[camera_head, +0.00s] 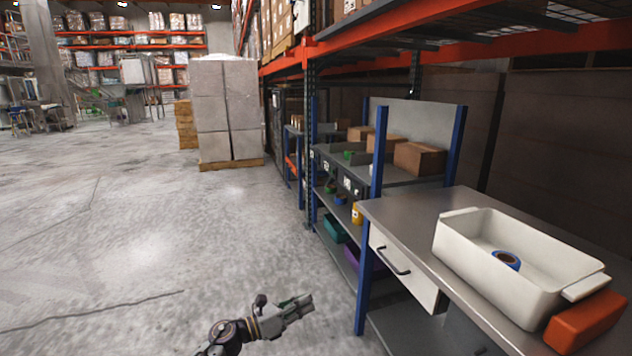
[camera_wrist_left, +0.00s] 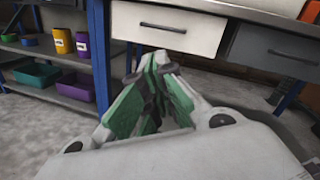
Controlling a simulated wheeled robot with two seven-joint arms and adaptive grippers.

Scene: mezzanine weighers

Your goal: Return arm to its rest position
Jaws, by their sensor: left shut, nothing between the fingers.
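My left gripper (camera_head: 299,305) is low at the bottom middle of the head view, over the concrete floor and left of the workbench (camera_head: 408,222). In the left wrist view the left gripper (camera_wrist_left: 150,72) has its green-padded fingers together with nothing between them. It faces the white drawer (camera_wrist_left: 168,27) under the bench and is apart from it. My right gripper does not show in either view.
A white bin (camera_head: 480,268) with a blue roll (camera_head: 506,260) inside stands on the bench, beside an orange block (camera_head: 587,320). Shelves with boxes (camera_head: 418,158) stand behind. Wrapped pallet boxes (camera_head: 228,110) are farther back. The floor (camera_head: 130,230) at left is clear.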

